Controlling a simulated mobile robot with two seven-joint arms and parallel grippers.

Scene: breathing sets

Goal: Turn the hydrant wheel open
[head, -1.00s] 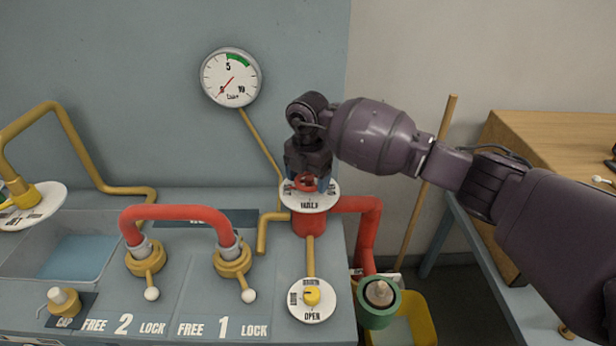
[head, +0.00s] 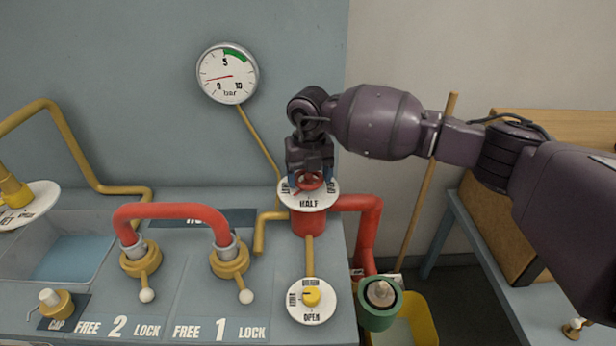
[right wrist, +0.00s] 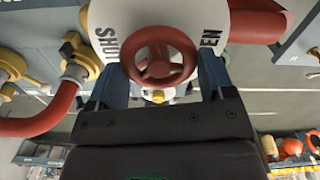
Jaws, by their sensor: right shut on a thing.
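The red hydrant wheel (head: 309,182) sits on top of a red standpipe, over a white round label plate (head: 318,203) that reads HALF at the front. My right gripper (head: 309,174) points down over the wheel and is shut on it, a blue finger on each side. In the right wrist view the wheel (right wrist: 180,69) lies between the two fingers, with parts of the words SHUT and OPEN on the plate beside them. A pressure gauge (head: 228,73) on the wall has its red needle pointing left, a little above 0. My left gripper is not in view.
A red hose loop (head: 170,212) with two yellow couplings stands left of the wheel. A yellow-knob dial (head: 312,301) is in front. A green ring nozzle (head: 379,305) hangs over a yellow bin (head: 424,325) at right. A wooden pole (head: 428,185) leans behind my arm.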

